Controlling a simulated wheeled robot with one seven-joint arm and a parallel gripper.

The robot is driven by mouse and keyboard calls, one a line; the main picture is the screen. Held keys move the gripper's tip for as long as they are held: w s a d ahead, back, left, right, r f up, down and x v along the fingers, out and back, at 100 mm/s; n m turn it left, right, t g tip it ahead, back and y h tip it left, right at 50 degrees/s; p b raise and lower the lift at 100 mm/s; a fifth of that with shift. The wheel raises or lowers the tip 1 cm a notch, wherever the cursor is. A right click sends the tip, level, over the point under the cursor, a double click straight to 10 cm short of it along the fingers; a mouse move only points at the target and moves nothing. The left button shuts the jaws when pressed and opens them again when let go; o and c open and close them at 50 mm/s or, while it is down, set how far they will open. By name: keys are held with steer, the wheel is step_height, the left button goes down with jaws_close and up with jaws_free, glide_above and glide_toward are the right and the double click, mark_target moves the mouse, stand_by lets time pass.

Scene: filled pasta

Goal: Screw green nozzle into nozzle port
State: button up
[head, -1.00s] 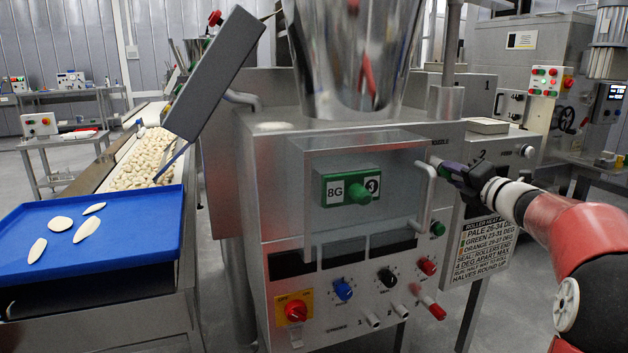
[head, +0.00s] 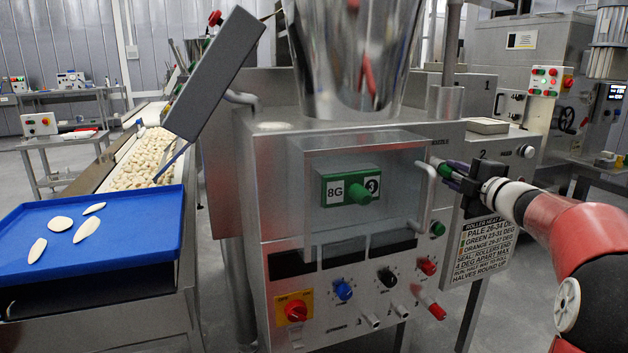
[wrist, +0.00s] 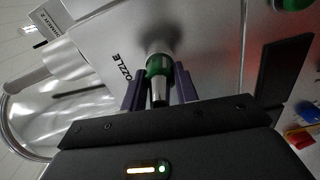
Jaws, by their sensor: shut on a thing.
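The green nozzle (wrist: 157,66) is between the purple fingers of my gripper (wrist: 158,80) in the wrist view. My gripper is shut on it. The nozzle's far end meets a grey round collar (wrist: 159,47) on the steel panel, beside printed lettering that reads "OZZLE". The collar appears to be the nozzle port; how deep the nozzle sits in it I cannot tell. In the head view my gripper (head: 456,172) reaches the machine's right side, and a bit of the green nozzle (head: 445,170) shows at its tips.
The filling machine (head: 275,180) has a clear guard with a handle (head: 426,195) just left of my gripper. A green block marked 8G (head: 350,187) is behind the guard. Knobs (head: 343,290) line the lower panel. A blue tray (head: 110,230) with pale pieces is at left.

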steer(key=o, duration=1.2)
steer(key=shift+c, duration=0.2)
